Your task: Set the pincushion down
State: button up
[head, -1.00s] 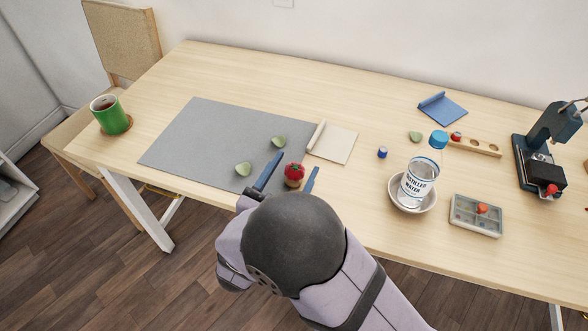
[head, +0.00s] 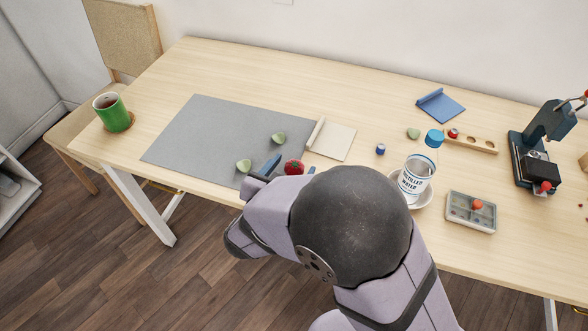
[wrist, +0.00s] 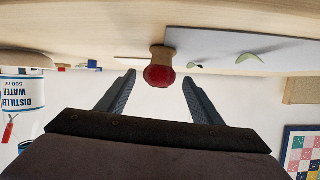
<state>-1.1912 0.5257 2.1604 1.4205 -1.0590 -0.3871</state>
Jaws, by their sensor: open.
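The pincushion, a red, tomato-like ball (head: 293,167) on a wooden base, stands at the front right edge of the grey mat (head: 205,130). In the wrist view, which is upside down, the red ball (wrist: 159,75) and its wooden base (wrist: 161,53) stand upright on the table. I cannot tell whether the base overlaps the mat. My gripper (head: 291,170) is open, with one blue finger on each side of the pincushion in the picture. In the wrist view, clear gaps separate both fingers (wrist: 160,78) from it. My arm hides the table's front edge there.
Two green leaf-like pieces (head: 279,138) (head: 244,166) lie on the mat. A cream cloth (head: 333,141) lies to its right. A green mug (head: 110,112) stands at the left.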

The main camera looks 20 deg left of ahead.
jog(key=shift+x, duration=3)
jog(key=shift+c, duration=0.3)
jog(key=c, duration=1.2)
